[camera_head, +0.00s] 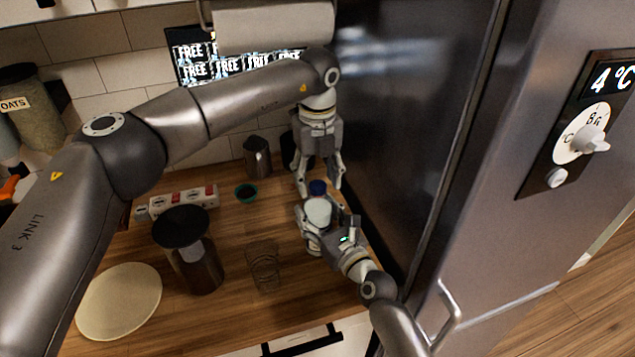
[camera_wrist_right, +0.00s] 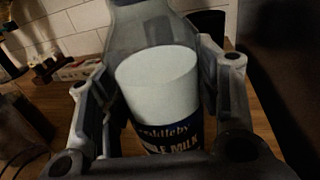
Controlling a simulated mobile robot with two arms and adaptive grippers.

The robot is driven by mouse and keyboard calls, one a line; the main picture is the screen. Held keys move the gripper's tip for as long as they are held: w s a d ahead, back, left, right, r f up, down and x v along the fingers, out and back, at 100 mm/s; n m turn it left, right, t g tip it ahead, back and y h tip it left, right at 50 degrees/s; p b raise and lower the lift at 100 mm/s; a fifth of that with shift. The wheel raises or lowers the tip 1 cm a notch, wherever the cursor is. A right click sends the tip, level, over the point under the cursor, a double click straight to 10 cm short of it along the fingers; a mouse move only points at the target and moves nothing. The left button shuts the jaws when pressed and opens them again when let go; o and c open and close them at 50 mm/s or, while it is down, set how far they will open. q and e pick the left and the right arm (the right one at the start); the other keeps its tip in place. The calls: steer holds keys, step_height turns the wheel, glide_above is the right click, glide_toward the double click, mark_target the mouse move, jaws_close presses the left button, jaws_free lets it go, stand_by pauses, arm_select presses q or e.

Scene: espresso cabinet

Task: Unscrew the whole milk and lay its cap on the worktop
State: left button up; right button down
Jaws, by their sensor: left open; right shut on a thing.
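The whole milk bottle (camera_head: 318,210) stands upright on the worktop near the fridge, with a blue cap (camera_head: 317,187) on top. My right gripper (camera_head: 327,221) is shut around the bottle's body. In the right wrist view, the clear bottle (camera_wrist_right: 160,85) shows white milk and a dark blue label reading "MILK" between the fingers; its top is cut off there. My left gripper (camera_head: 318,183) points down from above, open, with one finger on either side of the cap. I cannot tell whether its fingers touch the cap.
The fridge (camera_head: 405,120) stands close on the right.

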mark_target(318, 184)
arm_select(q)
step_height(318, 184, up, 3)
steer(key=shift+f, duration=0.15)
steer(key=shift+c, duration=0.2)
steer(key=m, duration=0.3)
steer(key=shift+r+m, duration=0.3)
steer(key=shift+r, duration=0.05)
steer(key=m, duration=0.2)
steer(key=r+m, duration=0.1)
steer(key=m, duration=0.1)
steer(key=shift+d+m, duration=0.1)
steer(key=shift+m, duration=0.3)
steer(key=m, duration=0.4)
steer(key=shift+r+m, duration=0.4)
steer(key=m, duration=0.2)
steer(key=r+m, duration=0.1)
steer(key=m, duration=0.2)
steer(key=shift+s, duration=0.1)
steer(key=shift+f, duration=4.05)
